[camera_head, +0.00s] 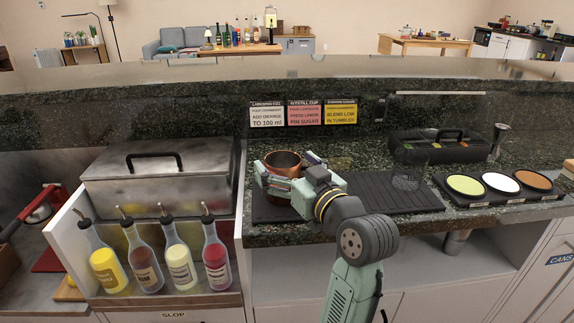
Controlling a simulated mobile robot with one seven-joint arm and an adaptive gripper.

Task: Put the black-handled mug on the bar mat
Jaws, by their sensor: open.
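A copper-coloured mug (283,158) stands upright at the left end of the black bar mat (375,203). Its handle is not visible, so I cannot tell whether it is black. My gripper (286,172) is open, with its pale green fingers on either side of the mug. I cannot tell whether they touch it.
A clear glass (407,177) stands on the mat right of my wrist. A rimming tray (499,186) with three round dishes lies farther right. A black lidded caddy (436,146) stands behind. A metal bin (160,178) and several bottles (143,258) are left.

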